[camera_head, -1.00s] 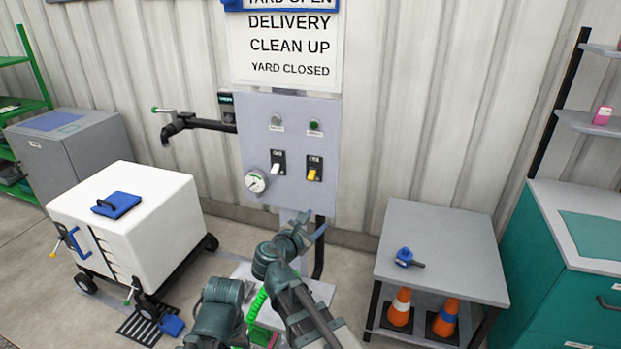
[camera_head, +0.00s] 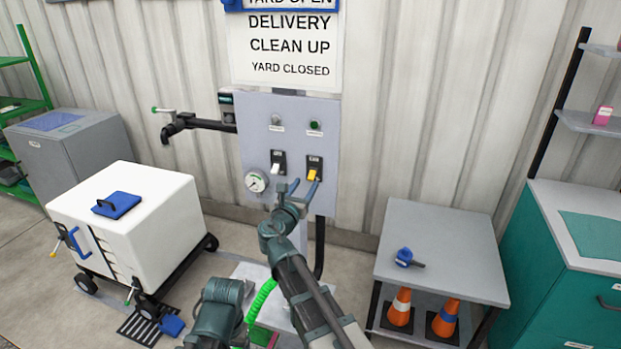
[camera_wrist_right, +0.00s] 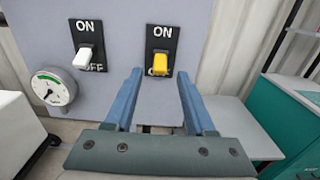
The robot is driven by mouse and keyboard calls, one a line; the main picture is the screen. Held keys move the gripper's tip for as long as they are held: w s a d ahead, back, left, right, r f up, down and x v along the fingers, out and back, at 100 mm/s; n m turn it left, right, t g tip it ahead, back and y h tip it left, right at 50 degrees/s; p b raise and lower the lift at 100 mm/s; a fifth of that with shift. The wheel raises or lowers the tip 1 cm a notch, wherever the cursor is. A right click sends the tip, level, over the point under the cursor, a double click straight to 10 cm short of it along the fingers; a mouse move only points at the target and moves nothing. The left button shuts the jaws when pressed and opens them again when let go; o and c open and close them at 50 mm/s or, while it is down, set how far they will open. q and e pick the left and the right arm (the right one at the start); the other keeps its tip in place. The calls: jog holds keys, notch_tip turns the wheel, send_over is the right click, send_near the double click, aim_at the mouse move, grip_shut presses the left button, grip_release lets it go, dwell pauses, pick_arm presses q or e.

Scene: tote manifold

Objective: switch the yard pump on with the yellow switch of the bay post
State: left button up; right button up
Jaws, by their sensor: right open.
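The bay post's grey panel (camera_head: 325,148) stands against the wall. Its yellow switch (camera_head: 312,174) is on a black plate marked ON at the top. In the right wrist view the yellow switch (camera_wrist_right: 160,64) shows its lever low on the plate, over the lower lettering. My right gripper (camera_head: 304,186) is open and empty, just below the switch. In the right wrist view its two blue fingers (camera_wrist_right: 160,82) lie to either side of the yellow switch and do not appear to touch it. My left gripper is not in view; only part of a dark green arm shows at the bottom.
A white switch (camera_head: 279,168) and a round gauge (camera_head: 256,181) sit left of the yellow switch. A black pipe with a tap (camera_head: 195,124) juts left of the panel. A white wheeled tote (camera_head: 165,215) is at left, a grey table (camera_head: 450,245) at right.

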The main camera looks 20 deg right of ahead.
aim_at(310, 178)
jog(key=shift+x, duration=2.7)
grip_shut()
